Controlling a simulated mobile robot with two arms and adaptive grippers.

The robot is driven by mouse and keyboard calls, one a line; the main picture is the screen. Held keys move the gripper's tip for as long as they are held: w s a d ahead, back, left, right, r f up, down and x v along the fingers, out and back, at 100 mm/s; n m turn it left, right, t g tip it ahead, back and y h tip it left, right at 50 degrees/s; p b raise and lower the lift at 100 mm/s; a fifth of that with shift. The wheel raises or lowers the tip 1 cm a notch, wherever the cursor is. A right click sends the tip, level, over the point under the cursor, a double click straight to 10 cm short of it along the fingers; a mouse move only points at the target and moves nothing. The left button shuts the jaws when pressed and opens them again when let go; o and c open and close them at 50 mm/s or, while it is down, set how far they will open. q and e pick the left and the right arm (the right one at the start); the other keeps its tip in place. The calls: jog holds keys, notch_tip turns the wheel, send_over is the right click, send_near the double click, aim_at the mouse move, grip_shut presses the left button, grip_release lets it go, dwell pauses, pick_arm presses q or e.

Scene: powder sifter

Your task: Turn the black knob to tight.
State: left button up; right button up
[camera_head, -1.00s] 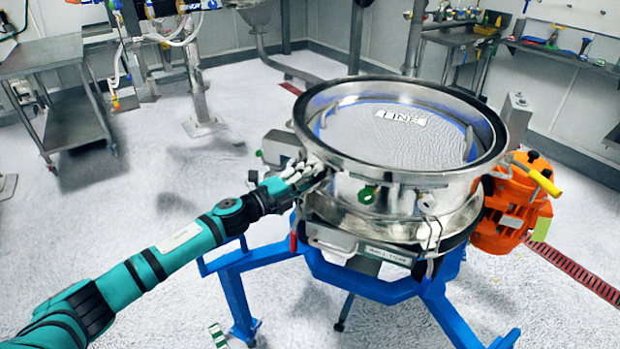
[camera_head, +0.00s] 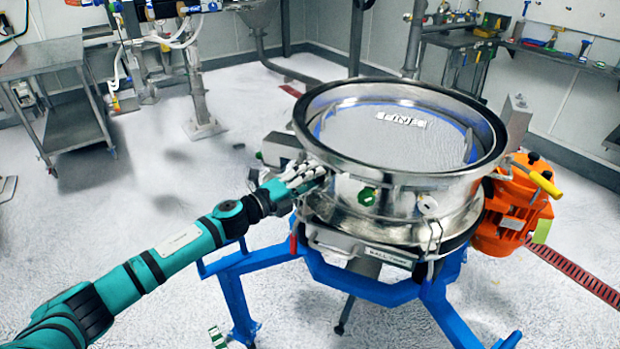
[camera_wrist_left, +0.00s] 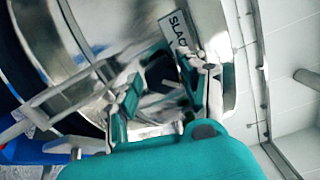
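The round steel sifter (camera_head: 400,195) stands on a blue frame in the head view. My left gripper (camera_head: 306,176) is at the left side of its steel wall. In the left wrist view the black knob (camera_wrist_left: 162,72) lies between the two fingers of my left gripper (camera_wrist_left: 165,80). The fingers are apart, one on each side of the knob, and I see no clear contact. A white label (camera_wrist_left: 179,32) reading "SLAC…" is just beyond the knob; its end is hidden by a finger. In the head view the hand hides the knob. My right gripper is not in view.
An orange motor (camera_head: 512,205) with a yellow handle is on the sifter's right side. The blue frame legs (camera_head: 237,305) spread below my left arm. A steel cart (camera_head: 45,62) stands at the far left.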

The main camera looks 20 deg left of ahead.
pick_arm(q)
jog(key=shift+o, duration=1.2)
jog(key=shift+r, duration=0.1)
jog(key=v, duration=1.2)
